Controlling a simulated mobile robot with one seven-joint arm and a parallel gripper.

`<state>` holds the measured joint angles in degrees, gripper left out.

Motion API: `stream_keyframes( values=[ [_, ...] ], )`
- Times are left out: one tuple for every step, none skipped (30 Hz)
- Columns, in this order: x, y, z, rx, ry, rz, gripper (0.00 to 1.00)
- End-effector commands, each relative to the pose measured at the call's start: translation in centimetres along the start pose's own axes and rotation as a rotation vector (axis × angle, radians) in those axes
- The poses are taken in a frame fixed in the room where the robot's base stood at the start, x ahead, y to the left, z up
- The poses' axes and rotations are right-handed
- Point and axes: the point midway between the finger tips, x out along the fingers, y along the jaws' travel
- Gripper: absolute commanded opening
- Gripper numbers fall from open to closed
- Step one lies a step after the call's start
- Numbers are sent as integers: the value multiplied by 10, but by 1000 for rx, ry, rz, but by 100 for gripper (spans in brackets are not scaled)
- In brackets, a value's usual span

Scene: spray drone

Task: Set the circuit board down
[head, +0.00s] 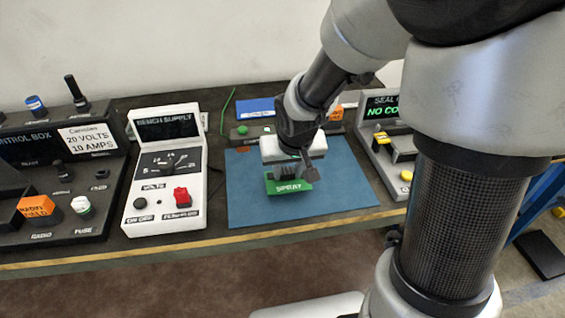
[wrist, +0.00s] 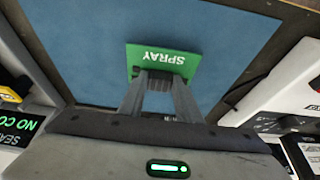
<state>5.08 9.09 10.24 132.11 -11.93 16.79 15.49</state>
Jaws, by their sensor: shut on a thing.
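The circuit board is a green plate marked SPRAY (head: 289,187). In the head view it is at my gripper (head: 285,177), over the blue mat (head: 245,205). In the wrist view the green board (wrist: 165,59) shows beyond the fingertips of my gripper (wrist: 158,78), which are shut on its near edge. The blue mat (wrist: 85,60) lies behind it. I cannot tell whether the board touches the mat or is a little above it. The part of the board between the fingers is hidden.
Left of the mat stands a white bench supply (head: 165,165) with a red switch. Further left is a dark control box (head: 50,175). Right is a seal unit with a green display (head: 380,110). A blue item (head: 255,108) lies behind the mat. The mat's left and front are clear.

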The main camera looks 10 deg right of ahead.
Motion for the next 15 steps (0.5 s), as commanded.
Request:
stream_keyframes(
  values=[
    [12, 0, 6, -2, -3, 0, 7],
    [15, 0, 7, -1, -2, 0, 7],
    [18, 0, 8, -1, -3, 0, 7],
    [19, 0, 9, -1, -2, 0, 7],
    [19, 0, 8, -1, -1, 0, 7],
    [18, 0, 8, -1, 0, 0, 7],
    [18, 0, 8, 0, 0, 0, 7],
    [18, 0, 7, 0, 0, 0, 7],
    [18, 0, 7, 0, 0, 0, 7],
    [18, 0, 7, 0, 0, 0, 7],
    [18, 0, 8, 0, 0, 0, 7],
    [19, 0, 8, 0, 0, 0, 7],
    [21, 0, 9, 0, 0, 0, 7],
    [22, 0, 9, 0, 0, 0, 7],
    [23, 0, 10, 0, 0, 0, 7]
  ],
)
